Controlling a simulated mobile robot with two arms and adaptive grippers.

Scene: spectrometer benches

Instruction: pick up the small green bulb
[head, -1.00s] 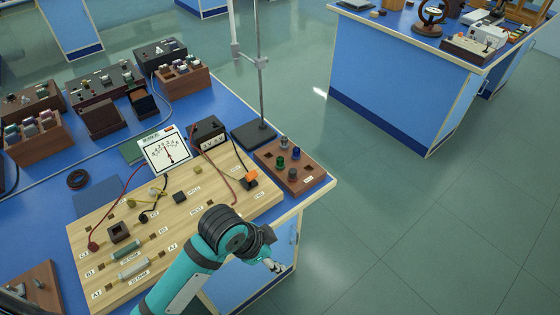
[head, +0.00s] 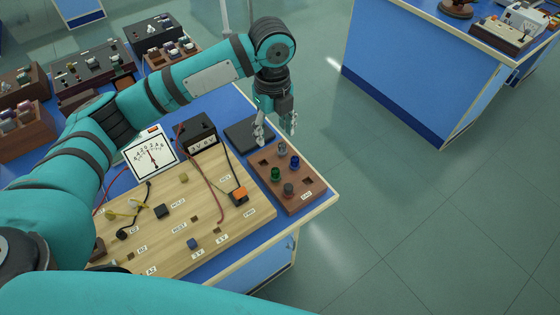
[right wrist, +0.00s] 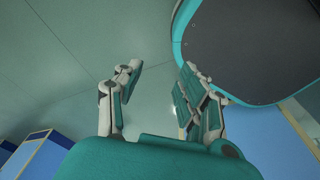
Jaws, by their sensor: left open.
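The small green bulb (head: 275,174) stands upright in the brown wooden holder (head: 306,194) at the right corner of the bench. My left gripper (head: 276,135) points down, open and empty, above the back end of the holder, behind the green bulb in the picture. My right gripper (right wrist: 158,70) is open with nothing between its fingers in the right wrist view, with floor beyond it.
A wooden circuit board (head: 200,200) with a meter (head: 150,158) and wires lies left of the holder. A dark stand base (head: 247,133) is behind it. Boxes fill the bench's far left. Open floor (head: 390,220) lies right, before another bench (head: 405,80).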

